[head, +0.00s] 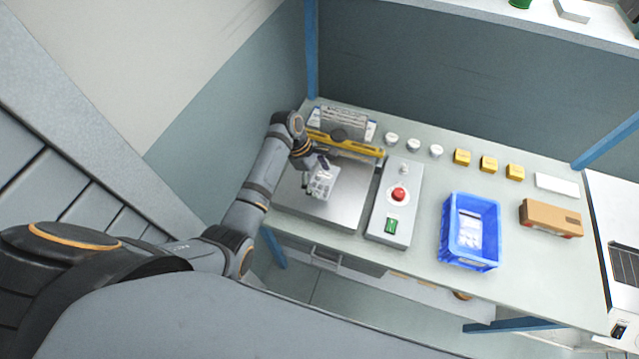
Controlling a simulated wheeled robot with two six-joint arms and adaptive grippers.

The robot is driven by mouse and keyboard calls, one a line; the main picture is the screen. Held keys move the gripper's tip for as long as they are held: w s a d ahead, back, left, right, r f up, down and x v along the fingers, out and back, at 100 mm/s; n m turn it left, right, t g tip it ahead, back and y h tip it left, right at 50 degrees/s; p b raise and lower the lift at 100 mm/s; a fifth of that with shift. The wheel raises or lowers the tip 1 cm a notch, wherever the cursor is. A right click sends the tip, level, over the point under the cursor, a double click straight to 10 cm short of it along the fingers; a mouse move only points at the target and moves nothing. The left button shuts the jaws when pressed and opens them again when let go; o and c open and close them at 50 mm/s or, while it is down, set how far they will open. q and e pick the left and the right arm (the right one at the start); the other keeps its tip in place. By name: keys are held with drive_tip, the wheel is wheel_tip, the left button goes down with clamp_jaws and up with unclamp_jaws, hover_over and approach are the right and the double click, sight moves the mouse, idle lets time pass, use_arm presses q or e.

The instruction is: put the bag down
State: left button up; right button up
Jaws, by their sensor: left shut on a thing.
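My left gripper (314,174) is over the grey metal plate (340,207) of the bench-top device at the left of the bench. It is shut on a small pale bag (322,183), which shows just at its fingertips. I cannot tell whether the bag touches the plate. A yellow bar (345,144) runs along the back of the plate, close behind the gripper. A blue crate (448,232) on the bench has white flat packs (469,230) inside. My right gripper is not in view.
A control box (393,204) with a red button and green switch stands between plate and crate. White round pieces (414,145), yellow blocks (488,164), a white block (556,184) and a brown box (550,217) stand along the back and right.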

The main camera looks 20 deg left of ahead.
sight(317, 181)
use_arm(q)
wheel_tip(317, 181, down, 2)
drive_tip(key=shift+f+p, duration=0.25)
drive_tip(key=shift+p, duration=0.3)
drive_tip(key=shift+f, duration=0.4)
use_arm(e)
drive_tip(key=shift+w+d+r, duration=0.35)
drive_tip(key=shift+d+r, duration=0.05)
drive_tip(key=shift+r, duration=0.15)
use_arm(q)
drive_tip(key=o, duration=1.1)
drive_tip(key=shift+c, duration=0.2)
drive_tip(key=b+v, duration=0.1)
drive_tip(key=v, duration=1.1)
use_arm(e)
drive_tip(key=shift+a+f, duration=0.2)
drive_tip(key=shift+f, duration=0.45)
